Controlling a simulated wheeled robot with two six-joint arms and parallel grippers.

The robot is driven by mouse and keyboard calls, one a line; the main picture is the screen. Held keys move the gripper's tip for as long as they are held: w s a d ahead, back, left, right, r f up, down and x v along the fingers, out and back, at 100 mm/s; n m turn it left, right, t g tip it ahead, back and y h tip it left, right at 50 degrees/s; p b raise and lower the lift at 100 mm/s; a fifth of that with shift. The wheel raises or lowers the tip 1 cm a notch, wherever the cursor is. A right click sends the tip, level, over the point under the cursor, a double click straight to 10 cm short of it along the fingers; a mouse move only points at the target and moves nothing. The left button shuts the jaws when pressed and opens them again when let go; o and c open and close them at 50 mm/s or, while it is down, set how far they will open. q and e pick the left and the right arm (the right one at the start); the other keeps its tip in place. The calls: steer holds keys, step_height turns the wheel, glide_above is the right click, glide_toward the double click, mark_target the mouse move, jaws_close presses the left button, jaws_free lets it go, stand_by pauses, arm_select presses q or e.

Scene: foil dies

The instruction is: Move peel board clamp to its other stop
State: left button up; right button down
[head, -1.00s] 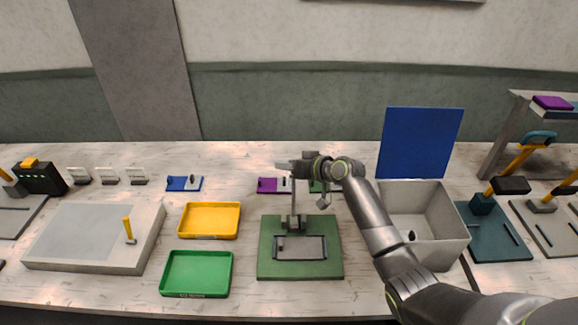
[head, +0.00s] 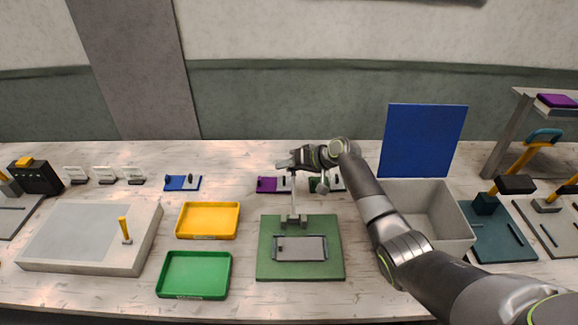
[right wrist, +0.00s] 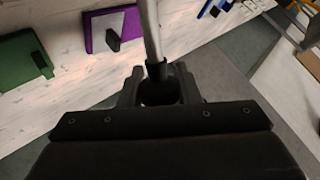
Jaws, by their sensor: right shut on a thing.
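A green board (head: 265,262) lies at the middle front of the table, with a grey rectangular frame (head: 300,248) flat on it. A small post at the board's far edge carries a grey lever rod (head: 294,203), which stands roughly upright. My right gripper (head: 288,163) is above the board's far side, shut on the rod's upper end. In the right wrist view the rod (right wrist: 149,35) runs up from between the dark jaws (right wrist: 158,88). My left gripper is not in view. The contact at the jaws is partly hidden.
Yellow (head: 208,235) and green (head: 194,296) trays lie left of the board. A grey slab (head: 145,240) with a yellow handle stands further left. A grey open bin (head: 450,222) is at right, partly behind my arm. Purple (head: 268,184) and blue (head: 182,182) plates lie behind.

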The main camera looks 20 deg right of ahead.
steer(key=shift+f, duration=0.1)
steer(key=c, duration=1.1)
jaws_free()
steer(key=shift+w, duration=0.1)
steer(key=shift+o, duration=0.2)
steer(key=b+v, duration=0.2)
steer(key=v, duration=1)
steer(key=shift+f, duration=0.1)
